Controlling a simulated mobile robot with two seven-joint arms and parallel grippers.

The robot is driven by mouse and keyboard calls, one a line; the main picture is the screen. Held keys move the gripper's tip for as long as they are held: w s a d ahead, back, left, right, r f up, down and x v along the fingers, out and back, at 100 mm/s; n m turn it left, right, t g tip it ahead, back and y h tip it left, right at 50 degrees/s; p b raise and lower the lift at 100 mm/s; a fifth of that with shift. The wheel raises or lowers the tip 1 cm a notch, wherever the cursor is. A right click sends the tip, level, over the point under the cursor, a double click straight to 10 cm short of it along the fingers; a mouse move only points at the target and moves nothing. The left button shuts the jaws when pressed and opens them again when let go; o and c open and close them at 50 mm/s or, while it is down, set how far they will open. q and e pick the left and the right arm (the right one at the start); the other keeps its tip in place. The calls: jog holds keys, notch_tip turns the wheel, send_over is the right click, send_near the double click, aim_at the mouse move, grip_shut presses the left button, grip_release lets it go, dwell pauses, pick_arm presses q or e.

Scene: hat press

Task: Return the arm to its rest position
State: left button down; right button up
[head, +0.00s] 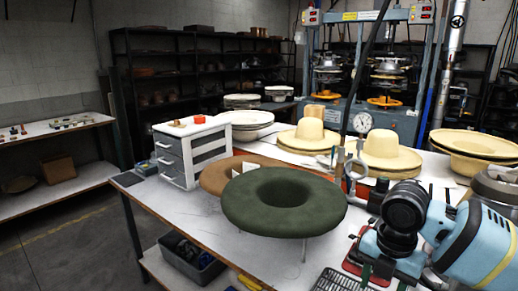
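My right arm shows at the lower right, light blue with black joints. Its gripper end (378,264) points down over the bench by a red and black item; its fingers are too unclear to tell open from shut. I see nothing held in it. My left arm and gripper are out of view. A dark green felt hat (240,209) with a wide brim and a hollow in the middle sits at the front of the white workbench (170,215), left of my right arm and apart from it.
A brown felt piece (214,178) lies behind the green hat. Straw hats (309,136) and a blue press (405,122) stand behind. A grey drawer unit (171,165) is at the left, a bin (173,260) below. A dark grate (340,280) lies at the front edge. Floor at left is clear.

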jog(key=s+a+f+m+t+y+p, duration=0.1)
jog(key=s+a+f+m+y, duration=0.15)
jog(key=a+f+m, duration=0.35)
jog(key=s+a+f+m+t+y+p, duration=0.15)
jog(key=s+a+f, duration=0.25)
jog(key=f, duration=0.4)
jog(key=s+a+f+m+t+y, duration=0.2)
jog(key=s+a+f+m, duration=0.15)
jog(key=a+f, duration=0.3)
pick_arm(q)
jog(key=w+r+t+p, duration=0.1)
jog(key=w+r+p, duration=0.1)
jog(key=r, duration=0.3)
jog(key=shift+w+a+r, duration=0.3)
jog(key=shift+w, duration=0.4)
pick_arm(e)
jog(key=s+d+f+m+t+h, duration=0.1)
jog(key=s+d+f+m, duration=0.1)
jog(key=s+d+m, duration=0.2)
jog(key=s+d+f+m+t+h, duration=0.2)
jog(key=s+d+f+m, duration=0.1)
jog(key=s, duration=0.8)
jog(key=s+d+f+m+t+h, duration=0.1)
jog(key=s+d+f+m, duration=0.1)
jog(key=s+d+m, duration=0.3)
jog(key=s+m, duration=0.2)
jog(key=s, duration=0.1)
jog(key=shift+f, duration=0.4)
